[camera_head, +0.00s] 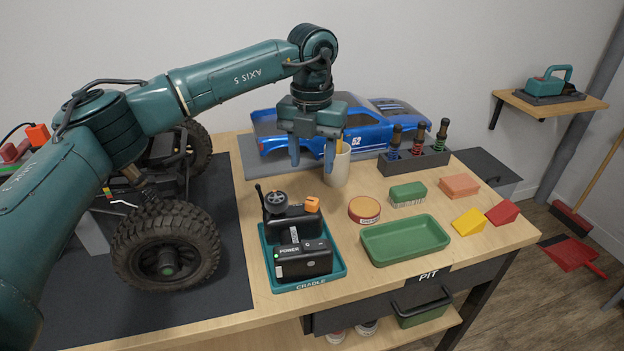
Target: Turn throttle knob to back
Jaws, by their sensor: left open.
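A black radio transmitter (287,222) sits in a teal tray marked CRADLE (338,268) near the table's front. A small orange knob (312,204) stands on the transmitter's upper right; I take it for the throttle knob. A dark wheel (275,201) is beside it on the left. My left gripper (312,162) points down, open and empty, above and behind the transmitter, apart from the knob. Its right finger overlaps the cream cup in the picture. My right gripper is not in view.
The cream cup (340,170) stands close behind the knob, in front of a blue car body (370,125). A crawler with big tyres (168,262) is at left. A green tray (404,240), a round tin (364,209) and a brush (407,192) lie to the right.

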